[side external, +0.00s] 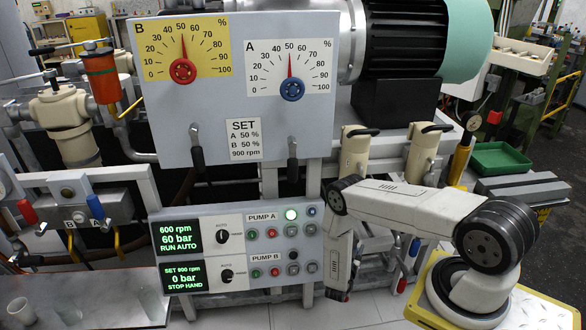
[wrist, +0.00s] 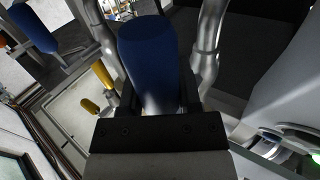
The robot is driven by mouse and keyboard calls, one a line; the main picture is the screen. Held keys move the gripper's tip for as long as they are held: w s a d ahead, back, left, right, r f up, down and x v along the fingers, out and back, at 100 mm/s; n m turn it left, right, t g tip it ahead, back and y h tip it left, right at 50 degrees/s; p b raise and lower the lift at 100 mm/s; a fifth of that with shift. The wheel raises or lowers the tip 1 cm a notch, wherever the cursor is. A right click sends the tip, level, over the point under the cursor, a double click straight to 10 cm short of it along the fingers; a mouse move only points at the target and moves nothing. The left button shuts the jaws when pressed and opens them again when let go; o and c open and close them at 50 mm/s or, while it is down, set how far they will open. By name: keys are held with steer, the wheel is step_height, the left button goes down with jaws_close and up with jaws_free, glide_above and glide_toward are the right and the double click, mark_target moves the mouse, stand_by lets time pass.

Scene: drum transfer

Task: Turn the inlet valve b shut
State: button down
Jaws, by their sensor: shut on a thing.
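In the wrist view my gripper (wrist: 155,92) is shut on a blue handle (wrist: 148,48), which stands between its dark fingers. No label shows on this handle, so I cannot tell from the picture that it is inlet valve b. In the side view my forearm hangs down at the right edge of the control panel, and my fingers and the held handle are hidden there. A blue handle (side external: 415,248) and a red handle (side external: 402,285) show low behind my arm.
In the wrist view, metal pipes (wrist: 212,35) stand close beside the held handle, with a yellow handle (wrist: 103,75) and another blue handle (wrist: 35,30) to the left. The control panel (side external: 238,250) is left of my arm. A green tray (side external: 500,158) lies at the right.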

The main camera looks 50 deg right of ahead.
steer(key=shift+w+a, duration=0.1)
steer(key=w+a+r+m+t+y, duration=0.4)
steer(key=m+y, duration=0.5)
steer(key=m, duration=0.2)
steer(key=shift+w+a+r+t+y, duration=0.2)
steer(key=shift+a+r+t+y, duration=0.05)
steer(key=shift+r+t+y, duration=0.1)
stand_by(0.6)
stand_by(0.4)
steer(key=shift+c, duration=1.4)
jaws_free()
steer(key=shift+r, duration=0.1)
